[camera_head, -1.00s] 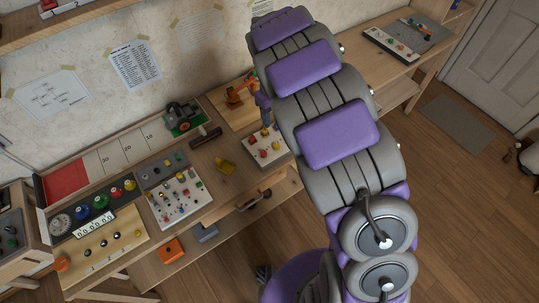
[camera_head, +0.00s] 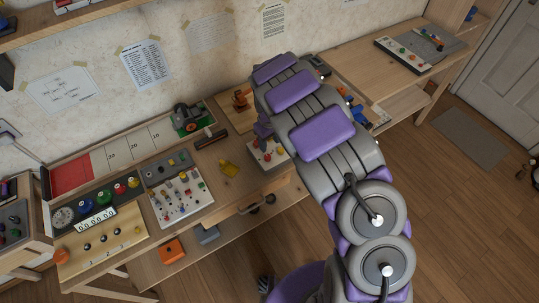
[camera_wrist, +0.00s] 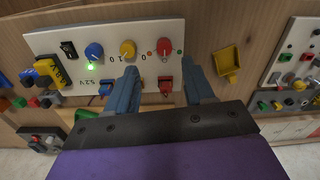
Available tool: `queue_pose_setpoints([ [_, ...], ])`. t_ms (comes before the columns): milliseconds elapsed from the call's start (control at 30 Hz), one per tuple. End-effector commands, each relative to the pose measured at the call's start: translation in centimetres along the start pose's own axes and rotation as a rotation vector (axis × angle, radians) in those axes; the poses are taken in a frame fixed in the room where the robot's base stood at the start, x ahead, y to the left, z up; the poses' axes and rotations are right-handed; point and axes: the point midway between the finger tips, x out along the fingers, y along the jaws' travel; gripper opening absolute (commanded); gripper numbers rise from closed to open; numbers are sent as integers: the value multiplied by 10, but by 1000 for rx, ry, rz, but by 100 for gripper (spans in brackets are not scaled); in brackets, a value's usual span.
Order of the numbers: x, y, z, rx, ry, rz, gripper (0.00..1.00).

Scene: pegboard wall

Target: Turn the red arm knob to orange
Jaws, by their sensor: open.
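In the wrist view a white panel (camera_wrist: 60,42) carries a blue knob (camera_wrist: 94,51), a yellow knob (camera_wrist: 128,48) and a red knob (camera_wrist: 164,46). A small green dot and a reddish dot lie beside the red knob. Its pointer direction is too small to tell. My gripper (camera_wrist: 160,66) is open and empty, with its blue fingers spread in front of the panel's lower part. The red knob shows between and beyond the fingertips; I see no contact. In the head view my gripper (camera_head: 265,137) is over this panel (camera_head: 281,160), partly hiding it.
A yellow scoop (camera_wrist: 227,64) lies right of the panel. Another panel with several knobs (camera_wrist: 297,75) is farther right. Blue and yellow parts (camera_wrist: 50,72) crowd the left. In the head view a black-topped bar (camera_head: 210,138) lies on the bench.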

Motion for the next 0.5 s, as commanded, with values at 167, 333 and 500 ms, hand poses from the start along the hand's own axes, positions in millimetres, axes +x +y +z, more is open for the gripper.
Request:
queue_pose_setpoints([
  [167,39,-1,-1,-1,-4,0,53],
  [333,68,-1,-1,-1,-1,0,53],
  [500,80,2,1,0,2,-2,53],
])
